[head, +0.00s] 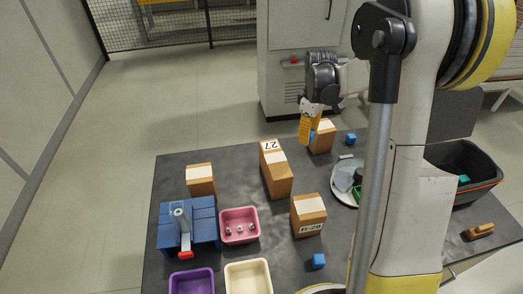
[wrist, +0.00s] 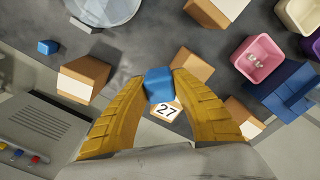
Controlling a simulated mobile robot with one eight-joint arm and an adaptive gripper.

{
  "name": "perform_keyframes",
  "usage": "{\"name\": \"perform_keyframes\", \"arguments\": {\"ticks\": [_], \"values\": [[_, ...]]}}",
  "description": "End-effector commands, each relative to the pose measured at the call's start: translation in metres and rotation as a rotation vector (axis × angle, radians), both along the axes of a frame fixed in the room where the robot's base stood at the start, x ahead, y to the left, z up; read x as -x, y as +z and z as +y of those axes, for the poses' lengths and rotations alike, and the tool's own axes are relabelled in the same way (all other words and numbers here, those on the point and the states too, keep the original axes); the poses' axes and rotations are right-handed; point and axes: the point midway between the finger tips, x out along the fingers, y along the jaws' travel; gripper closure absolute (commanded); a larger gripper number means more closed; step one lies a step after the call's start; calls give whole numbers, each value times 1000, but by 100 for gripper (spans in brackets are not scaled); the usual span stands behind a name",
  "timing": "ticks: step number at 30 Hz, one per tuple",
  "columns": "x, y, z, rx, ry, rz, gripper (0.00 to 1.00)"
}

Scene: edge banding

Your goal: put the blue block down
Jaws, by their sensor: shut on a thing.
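My gripper (head: 310,130) has yellow fingers and hangs near the far edge of the table (head: 230,167). It is shut on a blue block, which shows clearly between the fingertips (wrist: 159,74) in the wrist view as a small blue cube (wrist: 158,87). In the head view the held block (head: 312,135) is mostly hidden by the fingers. The block appears to be above the table, close to the box marked 27 (head: 276,175). A second blue block (head: 351,138) lies on the table at the back right, and a third (head: 318,261) lies near the front.
Several cardboard boxes stand around, including one marked H-20 (head: 308,214) and one beside the gripper (head: 323,137). A pink bin (head: 239,225), purple bin (head: 191,282), cream bin (head: 248,278) and blue stand (head: 203,232) are at left. A round plate (head: 343,185) lies right.

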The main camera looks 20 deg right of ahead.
Motion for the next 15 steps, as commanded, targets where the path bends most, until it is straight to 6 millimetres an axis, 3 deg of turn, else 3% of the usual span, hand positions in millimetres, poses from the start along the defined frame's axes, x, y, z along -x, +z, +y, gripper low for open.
{"name": "perform_keyframes", "arguments": {"ticks": [9, 15], "values": [[-47, -48, 61, 0, 5, 0, 100], [-63, -63, 81, 0, 2, 0, 100]]}}
